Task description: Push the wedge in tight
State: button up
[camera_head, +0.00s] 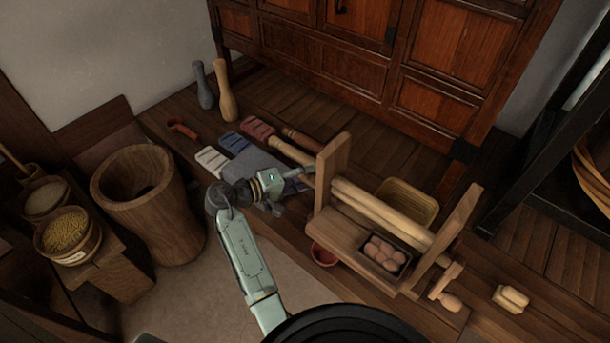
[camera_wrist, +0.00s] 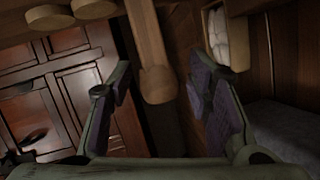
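A wooden press frame (camera_head: 340,235) with two uprights and pale beams between them stands right of centre in the head view. A pale tapered piece (camera_head: 446,279), seemingly the wedge, sits at the right upright, with a rounded wooden knob (camera_head: 451,302) beside it. My gripper (camera_head: 308,172) is left of the left upright, pointing towards it. In the wrist view my gripper (camera_wrist: 160,85) has its fingers spread. A wooden bar with a rounded end (camera_wrist: 157,86) shows between them, apparently untouched. I cannot tell which part of the frame it is.
A box of brown round things (camera_head: 386,255) sits at the frame. A yellow basket (camera_head: 412,200) is behind it, a red bowl (camera_head: 323,255) in front. Pale blocks (camera_head: 511,298) lie right. A wooden mortar (camera_head: 145,200) stands left. The cabinet (camera_head: 350,50) closes the back.

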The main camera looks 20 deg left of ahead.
grip_shut()
dwell(0.3)
dwell(0.4)
